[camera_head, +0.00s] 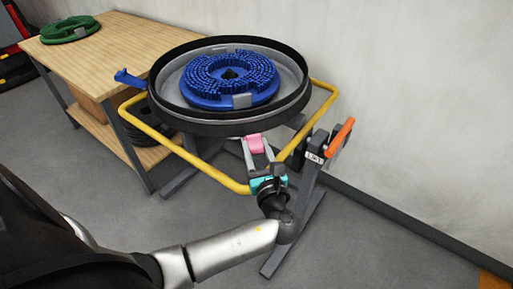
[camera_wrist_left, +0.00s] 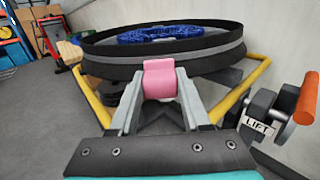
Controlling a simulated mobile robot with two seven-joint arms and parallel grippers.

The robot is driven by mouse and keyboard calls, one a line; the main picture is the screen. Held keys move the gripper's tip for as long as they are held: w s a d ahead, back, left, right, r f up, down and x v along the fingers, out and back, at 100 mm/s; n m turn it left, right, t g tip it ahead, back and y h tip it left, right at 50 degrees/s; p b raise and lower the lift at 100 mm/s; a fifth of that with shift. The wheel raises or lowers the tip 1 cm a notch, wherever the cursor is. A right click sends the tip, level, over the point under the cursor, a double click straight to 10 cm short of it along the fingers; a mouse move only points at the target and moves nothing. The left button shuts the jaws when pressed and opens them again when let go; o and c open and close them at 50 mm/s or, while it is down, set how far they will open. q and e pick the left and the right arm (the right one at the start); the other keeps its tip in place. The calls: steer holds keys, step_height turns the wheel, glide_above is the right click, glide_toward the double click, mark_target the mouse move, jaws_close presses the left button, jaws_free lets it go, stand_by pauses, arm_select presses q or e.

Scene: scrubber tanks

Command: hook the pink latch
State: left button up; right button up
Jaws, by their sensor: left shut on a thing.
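The pink latch (camera_head: 255,143) is on the near side of the round tank (camera_head: 230,128), just below its black rim. It also shows in the left wrist view (camera_wrist_left: 160,80), upright in front of the rim. My left gripper (camera_head: 258,150) has its grey fingers on either side of the pink latch and is shut on it. The latch's lower end and any catch are hidden by the fingers and the rim. My right gripper is not in view.
A blue brush (camera_head: 230,80) lies inside the tank. A yellow tube frame (camera_head: 195,160) surrounds it. An orange-handled lever (camera_head: 341,137) labelled LIFT stands close to the right. A wooden table (camera_head: 110,53) with a green disc (camera_head: 70,29) is behind left.

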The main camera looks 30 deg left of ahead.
arm_select(q)
jaws_close()
stand_by(0.8)
